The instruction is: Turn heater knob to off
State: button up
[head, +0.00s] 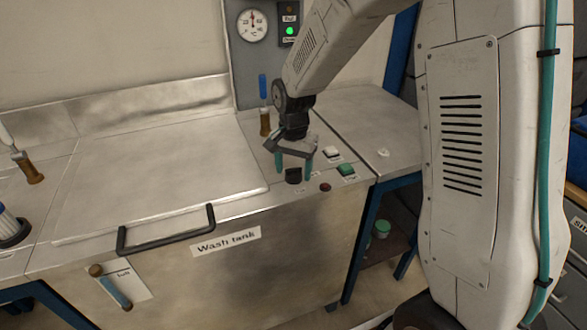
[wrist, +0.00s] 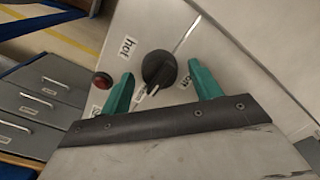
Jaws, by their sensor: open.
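The heater knob appears as a round black knob (wrist: 159,68) in the wrist view, with a label reading "hot" beside it and other labels partly hidden. In the head view the black knob (head: 293,176) sits on the steel top near the front edge, right of the tank lid. My gripper (head: 294,166) is open above the knob, pointing down. In the wrist view, my gripper's (wrist: 164,80) two green fingers stand on either side of the knob, with visible gaps. Whether the fingertips reach down to the knob's height I cannot tell. The knob's exact setting is unclear.
A red button (head: 325,187), a green button (head: 346,170) and a white switch (head: 332,155) are close by on the right. The lid's black handle (head: 168,232) lies left. A gauge (head: 252,25) and lit green lamp (head: 290,31) are behind.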

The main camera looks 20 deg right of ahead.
jog(key=shift+f, duration=0.2)
jog(key=c, duration=1)
jog(key=shift+o, duration=0.2)
